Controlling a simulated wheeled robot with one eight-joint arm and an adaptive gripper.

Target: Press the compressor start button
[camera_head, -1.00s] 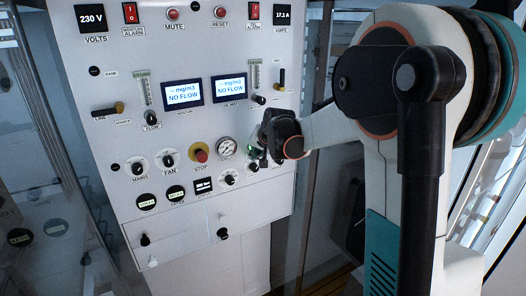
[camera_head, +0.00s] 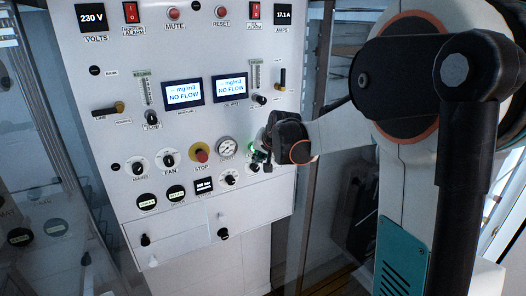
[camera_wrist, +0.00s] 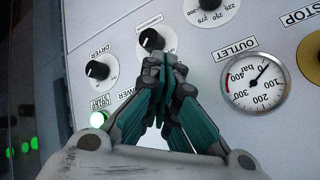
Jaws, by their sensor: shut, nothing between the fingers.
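My gripper (camera_wrist: 168,62) is shut and empty, with its fingertips at the panel's lower right area, over the edge of a black knob (camera_wrist: 151,40) in the wrist view, which is upside down. In the head view my gripper (camera_head: 256,161) is small and dark, right of the outlet gauge (camera_head: 227,148). A green glow (camera_head: 251,149) shows there in the head view. I cannot tell which part is the compressor start button; my gripper hides some of this area. Contact is unclear.
The red STOP button on its yellow disc (camera_head: 201,153) is left of the gauge. A dryer knob (camera_wrist: 98,70) is close to the fingers. Several other knobs, switches and two NO FLOW displays (camera_head: 184,92) cover the panel.

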